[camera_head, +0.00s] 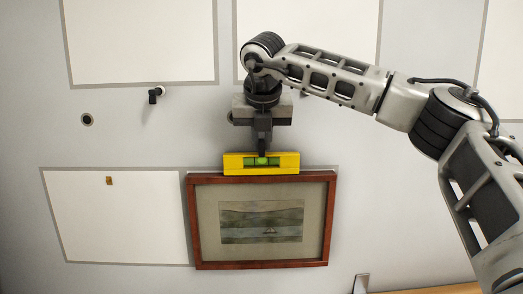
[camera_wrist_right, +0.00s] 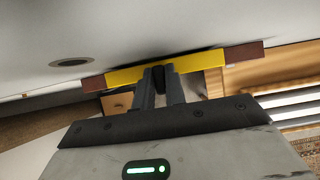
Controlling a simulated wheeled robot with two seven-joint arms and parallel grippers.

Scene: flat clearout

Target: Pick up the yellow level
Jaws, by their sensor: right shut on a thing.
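The yellow level (camera_head: 285,163), with a green vial in its middle, lies level along the top edge of a brown-framed picture (camera_head: 331,220) on the wall. My right gripper (camera_head: 262,153) comes from above and is shut on the middle of the level. In the right wrist view the fingers (camera_wrist_right: 161,80) meet at the yellow bar (camera_wrist_right: 205,61), and the brown frame edge (camera_wrist_right: 245,52) shows past both its ends. I cannot tell whether the level still touches the frame. My left gripper is out of view.
The pale wall has grey-outlined white panels (camera_head: 120,225), a dark hook (camera_head: 154,95), a round dark fitting (camera_head: 87,119) and a small brass piece (camera_head: 109,181). A wooden surface (camera_head: 425,289) shows at the bottom right. The wall left of the level is mostly clear.

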